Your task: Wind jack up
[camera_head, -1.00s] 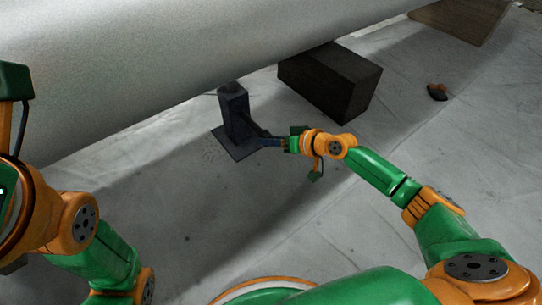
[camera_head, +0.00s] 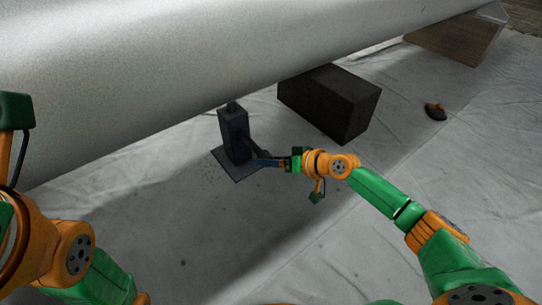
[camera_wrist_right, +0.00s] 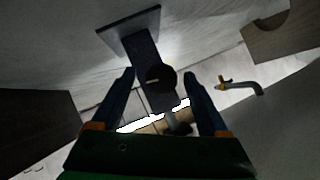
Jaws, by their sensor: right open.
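The jack (camera_head: 234,137) is a dark upright box-shaped column on a flat square base plate (camera_head: 236,177), standing on the sheeted floor close to the big pale cylinder. My right gripper (camera_head: 262,160) is low at the jack's right side, pointing at it. In the right wrist view the jack (camera_wrist_right: 143,52) appears with its base plate at the top. A round dark hub (camera_wrist_right: 161,78) on its side lies between the two spread fingers of my right gripper (camera_wrist_right: 161,80), with gaps on both sides. I cannot make out a crank handle. My left arm shows at the left, its gripper out of frame.
The large pale cylinder (camera_head: 200,50) crosses above and behind the jack. A dark block (camera_head: 330,101) stands to the right, under the cylinder. A small dark and orange object (camera_head: 435,111) lies farther right. The floor in front is clear.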

